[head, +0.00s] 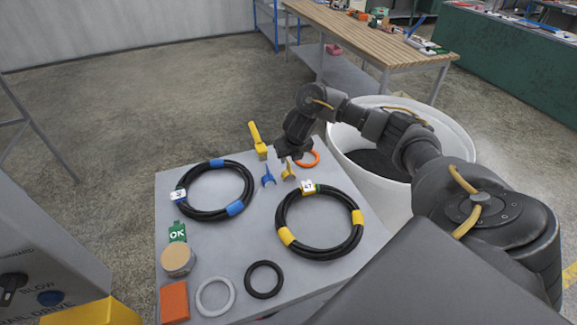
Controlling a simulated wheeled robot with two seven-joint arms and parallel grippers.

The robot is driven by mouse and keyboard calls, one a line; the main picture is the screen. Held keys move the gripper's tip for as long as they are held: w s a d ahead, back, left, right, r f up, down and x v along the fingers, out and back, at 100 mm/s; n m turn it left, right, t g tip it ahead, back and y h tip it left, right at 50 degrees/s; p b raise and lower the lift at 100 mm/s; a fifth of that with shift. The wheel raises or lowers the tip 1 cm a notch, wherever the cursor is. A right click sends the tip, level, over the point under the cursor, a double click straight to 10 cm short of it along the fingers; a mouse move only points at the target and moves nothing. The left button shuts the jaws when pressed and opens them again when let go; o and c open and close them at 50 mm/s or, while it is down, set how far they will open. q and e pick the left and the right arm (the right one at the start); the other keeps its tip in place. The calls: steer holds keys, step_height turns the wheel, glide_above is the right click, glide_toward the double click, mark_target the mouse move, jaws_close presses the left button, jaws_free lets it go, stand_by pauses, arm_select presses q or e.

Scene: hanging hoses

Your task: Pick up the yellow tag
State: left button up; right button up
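A small yellow tag-like piece (288,172) lies on the grey table top (262,215), just right of a similar blue piece (269,176). My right gripper (291,154) is dark and small in the picture. It appears just behind and above the yellow piece. Whether it touches anything is not clear, and its finger gap is too small to read. A larger yellow item (258,141) stands at the table's back edge, left of the gripper. My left gripper is not in view.
Two black hose coils, one with blue bands (249,188) and one with yellow bands (279,224), cover much of the table. A green OK tag (177,232) is at left. A white bin (451,135) stands behind right.

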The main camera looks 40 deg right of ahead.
mark_target(288, 161)
steer(key=x, duration=0.4)
steer(key=shift+d+f, duration=0.1)
steer(key=shift+f, duration=0.2)
steer(key=shift+r, duration=0.1)
jaws_close()
